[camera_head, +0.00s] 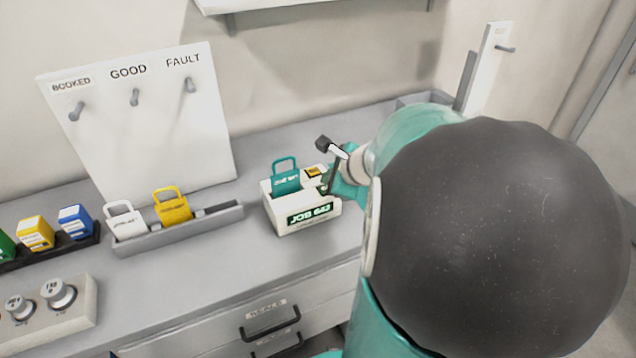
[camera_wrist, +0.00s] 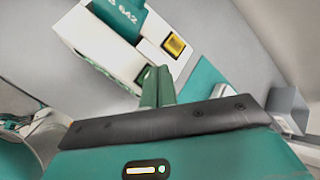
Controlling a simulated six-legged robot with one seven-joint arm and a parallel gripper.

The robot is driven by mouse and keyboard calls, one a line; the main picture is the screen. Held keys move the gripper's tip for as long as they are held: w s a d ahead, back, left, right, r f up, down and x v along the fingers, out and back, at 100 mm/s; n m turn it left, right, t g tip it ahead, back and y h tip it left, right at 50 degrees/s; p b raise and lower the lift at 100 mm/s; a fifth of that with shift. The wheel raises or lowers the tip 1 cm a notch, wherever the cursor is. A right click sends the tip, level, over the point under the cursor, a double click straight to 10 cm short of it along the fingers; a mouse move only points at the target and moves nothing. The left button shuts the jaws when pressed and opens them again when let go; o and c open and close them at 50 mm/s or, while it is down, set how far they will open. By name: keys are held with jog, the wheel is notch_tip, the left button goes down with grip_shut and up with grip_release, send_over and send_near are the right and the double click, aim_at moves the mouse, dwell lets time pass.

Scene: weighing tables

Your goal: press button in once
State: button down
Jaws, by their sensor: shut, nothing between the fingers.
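A white box with a lit "JOB 642" display (camera_head: 310,214) stands on the grey counter. On its top is a small square yellow button in a dark frame (camera_head: 315,171), at the right of the teal tag (camera_head: 285,177). The button also shows in the wrist view (camera_wrist: 174,46). My gripper (camera_head: 327,187) is shut and empty, close beside the button at the box's right side. In the wrist view, the fingertips (camera_wrist: 157,74) are just below the button in the picture, with a small gap between them and it. Whether they touch the box is unclear.
A grey tray (camera_head: 180,234) with a white and a yellow tag is left of the box. Behind stands a white board with hooks (camera_head: 140,140). Several coloured blocks and a knob panel (camera_head: 50,305) are at far left. The counter in front of the box is bare.

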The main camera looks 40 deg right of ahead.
jog(key=shift+f, duration=0.15)
jog(key=shift+f, duration=0.3)
jog(key=shift+f, duration=0.35)
dwell(0.5)
jog(key=shift+r, duration=0.8)
jog(key=shift+r, duration=2.5)
